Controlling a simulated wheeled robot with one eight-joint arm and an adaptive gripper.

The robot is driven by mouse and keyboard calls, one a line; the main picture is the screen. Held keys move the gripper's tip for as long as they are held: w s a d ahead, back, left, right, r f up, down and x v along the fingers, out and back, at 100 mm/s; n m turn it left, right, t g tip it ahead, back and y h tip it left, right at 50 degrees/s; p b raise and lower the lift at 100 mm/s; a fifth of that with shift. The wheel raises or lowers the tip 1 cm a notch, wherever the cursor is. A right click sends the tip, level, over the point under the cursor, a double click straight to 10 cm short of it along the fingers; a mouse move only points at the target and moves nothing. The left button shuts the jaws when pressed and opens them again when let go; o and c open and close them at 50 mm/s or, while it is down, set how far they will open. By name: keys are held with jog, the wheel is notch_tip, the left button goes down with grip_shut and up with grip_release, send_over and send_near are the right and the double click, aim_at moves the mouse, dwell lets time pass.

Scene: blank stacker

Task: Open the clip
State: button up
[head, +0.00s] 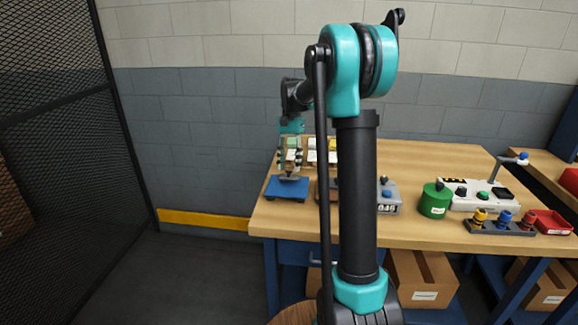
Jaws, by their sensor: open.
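My gripper (290,165) hangs at the end of my arm over the left part of the workbench (430,165). It is small and far off here; it is open. Just below it is a blue plate (287,191) with a small grey part (291,179) on it near the gripper. I cannot tell whether the grey part is the clip, or whether the gripper touches it. No clip can be made out for certain. My arm hides part of the bench in the middle.
Right of my arm stand a grey device with a display (388,197), a green cylinder (434,201), a white control box (480,194), a rack of coloured knobs (500,227) and a red tray (551,222). Cardboard boxes (424,278) sit under the bench. A mesh fence (60,130) is at left.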

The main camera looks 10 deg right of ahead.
jog(key=v, duration=1.1)
jog(key=shift+r, duration=0.15)
jog(key=s+a+r+n+t+h, duration=0.1)
jog(key=s+a+r+n+t, duration=0.1)
jog(key=s+r+t, duration=0.3)
jog(key=s+a+n+t+h, duration=0.2)
jog(key=s+t, duration=0.2)
jog(key=s, duration=0.4)
jog(key=x, duration=1.7)
jog(key=shift+w+a+f, duration=0.1)
jog(key=shift+a+f, duration=0.05)
jog(key=shift+f, duration=0.1)
grip_shut()
